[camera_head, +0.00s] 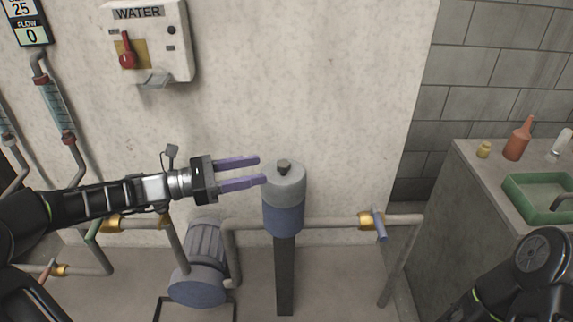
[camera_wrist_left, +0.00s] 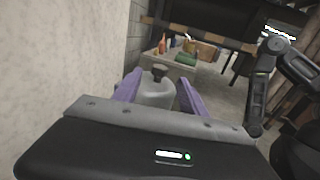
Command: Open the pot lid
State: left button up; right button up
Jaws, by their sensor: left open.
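The pot is a blue and grey cylinder (camera_head: 284,215) standing upright on a dark post. Its grey lid (camera_head: 285,182) sits on top with a small dark knob (camera_head: 284,166). My left gripper (camera_head: 262,170) is open, its purple fingers pointing right toward the lid, with the tips close to its left side. In the left wrist view the lid (camera_wrist_left: 155,94) and dark knob (camera_wrist_left: 159,72) appear between and beyond the two fingers. I cannot tell whether the fingers touch the lid. My right arm shows at the lower right, but its gripper is out of view.
A wall-mounted water box (camera_head: 150,40) with a red lever is above. A blue-grey pump (camera_head: 203,262) and pipes with a brass valve (camera_head: 371,221) flank the post. A grey counter (camera_head: 470,175) at right holds bottles and a green tray (camera_head: 540,200).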

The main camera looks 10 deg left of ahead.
aim_at(283, 163)
pick_arm(q)
jog(key=b+x, duration=0.1)
jog(key=x, duration=0.6)
jog(key=shift+w+d+f, duration=0.1)
jog(key=shift+w+d, duration=0.05)
jog(key=shift+d, duration=0.1)
jog(key=shift+c, duration=0.2)
grip_shut()
dwell(1.0)
